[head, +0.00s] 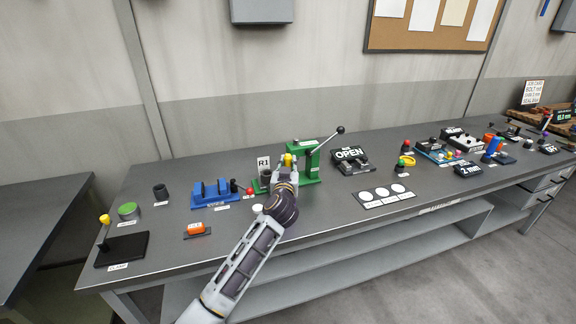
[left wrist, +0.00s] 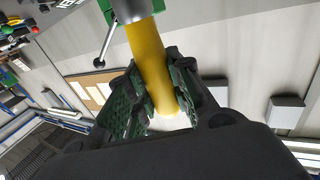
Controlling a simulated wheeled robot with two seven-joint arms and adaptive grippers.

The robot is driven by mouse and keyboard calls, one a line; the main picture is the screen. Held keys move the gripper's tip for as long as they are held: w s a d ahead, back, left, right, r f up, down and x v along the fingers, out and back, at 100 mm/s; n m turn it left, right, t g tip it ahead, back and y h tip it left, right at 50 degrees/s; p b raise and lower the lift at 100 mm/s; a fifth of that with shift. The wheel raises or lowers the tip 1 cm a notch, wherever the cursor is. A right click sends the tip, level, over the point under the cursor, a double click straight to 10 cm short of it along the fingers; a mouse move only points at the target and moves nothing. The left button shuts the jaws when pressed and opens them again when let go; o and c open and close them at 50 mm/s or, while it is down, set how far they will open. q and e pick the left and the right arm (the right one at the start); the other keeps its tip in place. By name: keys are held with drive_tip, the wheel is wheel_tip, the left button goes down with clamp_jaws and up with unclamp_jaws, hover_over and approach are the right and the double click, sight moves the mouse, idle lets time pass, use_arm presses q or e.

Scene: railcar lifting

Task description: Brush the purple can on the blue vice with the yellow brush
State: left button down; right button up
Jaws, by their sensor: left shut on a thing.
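My left gripper (head: 287,169) is in front of the green press, right of the vice. It is shut on a yellow cylindrical handle, whose top (head: 288,159) shows above the fingers. In the left wrist view the yellow handle (left wrist: 148,60) lies between the two dark fingers (left wrist: 160,85), with a grey and green part at its far end. Bristles are not visible. My right gripper is out of view.
The green press (head: 308,162) with a long lever stands close to my left gripper. A dark cup (head: 160,192), an orange block (head: 197,230) and a clamp base (head: 121,250) are at left. The bench front is mostly clear.

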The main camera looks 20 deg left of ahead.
sight(288, 155)
use_arm(q)
drive_tip(key=shift+f, duration=0.3)
idle(0.8)
drive_tip(key=shift+r, duration=0.1)
drive_tip(key=shift+r+p, duration=1.1)
drive_tip(key=shift+p, duration=0.7)
drive_tip(key=shift+r+p, duration=1.3)
drive_tip(key=shift+p, duration=0.75)
drive_tip(key=shift+r, duration=1.1)
